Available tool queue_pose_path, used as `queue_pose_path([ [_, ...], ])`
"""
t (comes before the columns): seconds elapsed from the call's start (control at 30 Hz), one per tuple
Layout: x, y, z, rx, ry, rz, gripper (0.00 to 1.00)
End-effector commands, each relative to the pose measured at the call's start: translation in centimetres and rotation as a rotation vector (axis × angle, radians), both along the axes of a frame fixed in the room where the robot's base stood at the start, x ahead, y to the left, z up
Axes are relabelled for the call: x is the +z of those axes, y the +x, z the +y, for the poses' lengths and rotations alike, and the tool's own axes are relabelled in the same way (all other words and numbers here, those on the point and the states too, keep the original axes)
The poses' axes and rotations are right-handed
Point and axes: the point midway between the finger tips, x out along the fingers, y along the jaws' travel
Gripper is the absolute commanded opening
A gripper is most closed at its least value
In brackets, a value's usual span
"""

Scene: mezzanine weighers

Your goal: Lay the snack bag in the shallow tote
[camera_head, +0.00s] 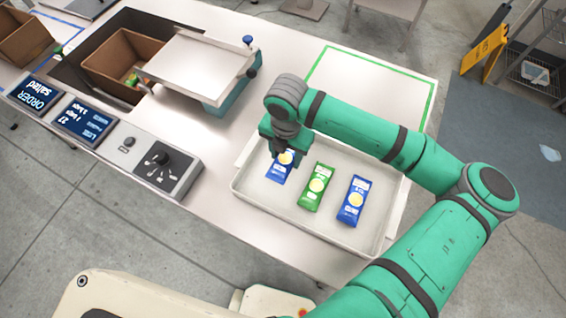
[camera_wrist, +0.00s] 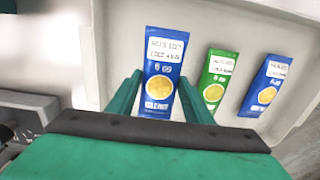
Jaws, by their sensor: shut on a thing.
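My gripper (camera_head: 278,152) is shut on a blue snack bag (camera_head: 279,173) with a yellow disc, at the left end of a shallow pale tote (camera_head: 276,203). In the wrist view the blue bag (camera_wrist: 160,78) is between my two green fingers (camera_wrist: 160,92). I cannot tell whether the bag touches the tote's floor. A green snack bag (camera_head: 316,187) and another blue snack bag (camera_head: 354,202) lie in the tote to the right of it, apart from each other.
A weigher with a flat metal pan (camera_head: 195,65) stands to the left on the table. Two displays (camera_head: 85,121) and a dial panel (camera_head: 160,165) line the front edge. A green-outlined area (camera_head: 365,85) behind the tote is bare.

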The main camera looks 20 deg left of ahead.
Motion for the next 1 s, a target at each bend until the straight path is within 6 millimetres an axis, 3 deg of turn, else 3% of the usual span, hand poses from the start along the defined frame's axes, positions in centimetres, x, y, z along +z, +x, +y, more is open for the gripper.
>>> queue_pose_path([
  [0.23, -1.4, -1.0, 0.8, 0.002, -0.001, 0.001, 0.24],
  [0.43, -4.0, -0.8, 0.6, -0.001, -0.001, 0.001, 0.24],
  [0.83, -4.6, -0.8, 0.6, 0.000, -0.001, -0.001, 0.24],
  [0.87, -4.5, -0.8, 0.6, 0.000, -0.001, -0.001, 0.53],
  [0.9, -4.5, -0.8, 0.6, 0.000, -0.001, -0.001, 0.63],
  [1.0, -4.5, -0.8, 0.6, 0.000, -0.001, -0.001, 0.65],
])
